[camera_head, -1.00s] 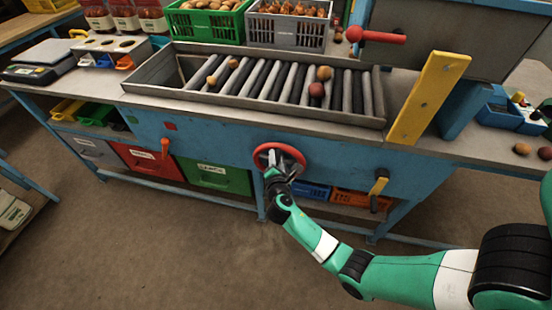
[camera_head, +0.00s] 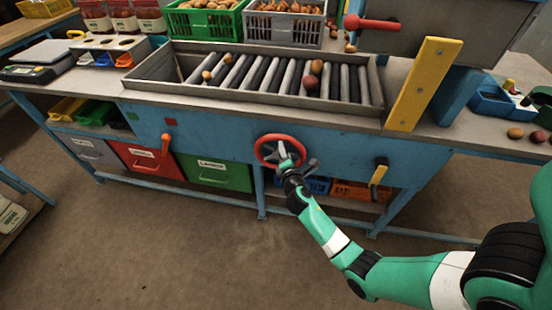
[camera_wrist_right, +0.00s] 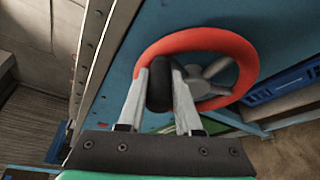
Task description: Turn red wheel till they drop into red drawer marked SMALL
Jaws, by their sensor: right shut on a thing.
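A red wheel (camera_head: 263,140) with grey spokes sits on the front of the blue bench; it fills the middle of the right wrist view (camera_wrist_right: 240,52). My right gripper (camera_head: 286,163) is shut on the wheel's black knob (camera_wrist_right: 160,92), at the lower part of the wheel in the head view. The red drawer (camera_head: 137,158) is below the bench at left, closed, its label too small to read surely. On the rollers (camera_head: 290,78) lie two small brown pieces (camera_head: 207,75) at left, and a brown one (camera_head: 317,67) and a dark red one (camera_head: 309,82) at right. My left gripper is not in view.
A green drawer (camera_head: 213,182) and a grey drawer (camera_head: 90,150) flank the red one. A red-orange lever (camera_head: 165,145) stands above the red drawer. A yellow-handled crank (camera_head: 378,175) hangs right of the wheel. A yellow post (camera_head: 424,84) stands at the rollers' right end.

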